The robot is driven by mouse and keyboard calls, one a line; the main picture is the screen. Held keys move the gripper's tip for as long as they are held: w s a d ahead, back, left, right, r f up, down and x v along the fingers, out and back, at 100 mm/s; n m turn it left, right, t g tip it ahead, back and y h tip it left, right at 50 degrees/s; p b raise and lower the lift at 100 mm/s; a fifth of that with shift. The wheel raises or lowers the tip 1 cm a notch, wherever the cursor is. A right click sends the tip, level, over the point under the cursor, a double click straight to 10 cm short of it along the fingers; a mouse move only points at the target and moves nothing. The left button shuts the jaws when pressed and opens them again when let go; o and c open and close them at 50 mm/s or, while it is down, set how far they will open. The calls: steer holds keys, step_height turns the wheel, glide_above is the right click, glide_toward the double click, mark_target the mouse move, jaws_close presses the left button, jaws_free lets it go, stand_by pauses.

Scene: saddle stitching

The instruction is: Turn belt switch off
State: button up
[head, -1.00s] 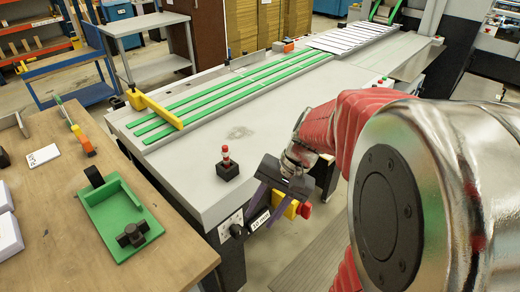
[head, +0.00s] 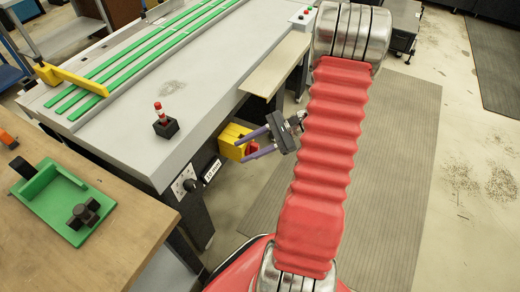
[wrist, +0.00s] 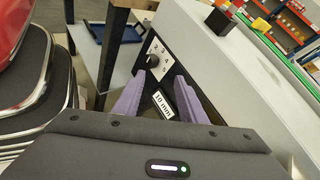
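No label reading "belt switch" is legible. A black rotary knob (head: 195,184) on a pale plate sits on the machine's end face beside a "10 mm" label (head: 212,169). In the wrist view the knob (wrist: 152,61) has numbers around it and appears just beyond the left finger. A yellow box (head: 231,143) is on the machine's side to the right of the knob. A small control box (head: 302,17) with coloured buttons is at the far corner. My gripper (head: 243,146) is open and empty, its purple fingers pointing left and overlapping the yellow box; contact cannot be told.
The machine's grey top (head: 200,85) carries green belts, a yellow bar (head: 70,78) and a black base with a red-and-white post (head: 165,122). A wooden bench (head: 125,215) with a green fixture (head: 60,200) stands close at left. The mat (head: 385,180) at right is clear.

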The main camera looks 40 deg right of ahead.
steer(key=s+d+f+m+t+h, duration=0.2)
steer(key=s+d+f+m+t, duration=0.1)
steer(key=d+f+m+t, duration=0.2)
steer(key=s+d+f+m+t+h, duration=0.3)
steer(key=s+d+f+m+t, duration=0.1)
steer(key=d+f+m, duration=0.3)
steer(key=d+f+t, duration=0.1)
steer(key=d+f, duration=0.1)
steer(key=d, duration=0.1)
steer(key=shift+s+d+f+h, duration=0.2)
steer(key=shift+s+f+h, duration=0.05)
steer(key=shift+f+h, duration=0.1)
steer(key=x, duration=1.4)
steer(key=shift+r, duration=0.15)
steer(key=shift+s+a, duration=0.1)
steer(key=shift+c, duration=0.7)
jaws_close()
